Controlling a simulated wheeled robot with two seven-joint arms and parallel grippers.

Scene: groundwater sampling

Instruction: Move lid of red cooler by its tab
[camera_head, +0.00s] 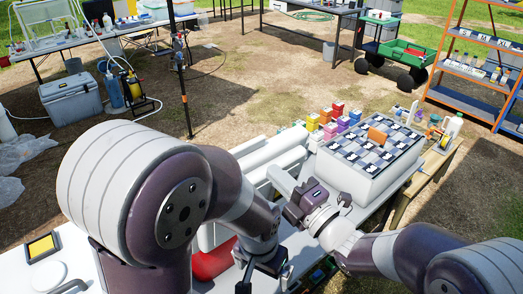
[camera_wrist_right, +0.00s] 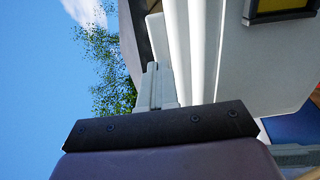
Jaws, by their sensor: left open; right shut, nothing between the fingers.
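A red body (camera_head: 213,262), which looks like the red cooler, shows in the head view between my left arm and left gripper. Most of it is hidden by my left arm. A white ridged panel (camera_head: 268,152), which looks like its raised lid, stands behind my arms. My right gripper (camera_head: 277,176) is shut and empty close to this panel. In the right wrist view its fingers (camera_wrist_right: 155,85) are beside a white ridged surface (camera_wrist_right: 200,50); I cannot tell whether they touch. I cannot make out the tab. My left gripper (camera_head: 264,284) is open, low in the head view.
A white box with a checkered top (camera_head: 372,150) stands right of my right gripper, with several colored blocks (camera_head: 330,115) beside it. A yellow pad in a dark frame (camera_head: 42,246) lies on the white surface at lower left. An orange shelf (camera_head: 470,70) stands at far right.

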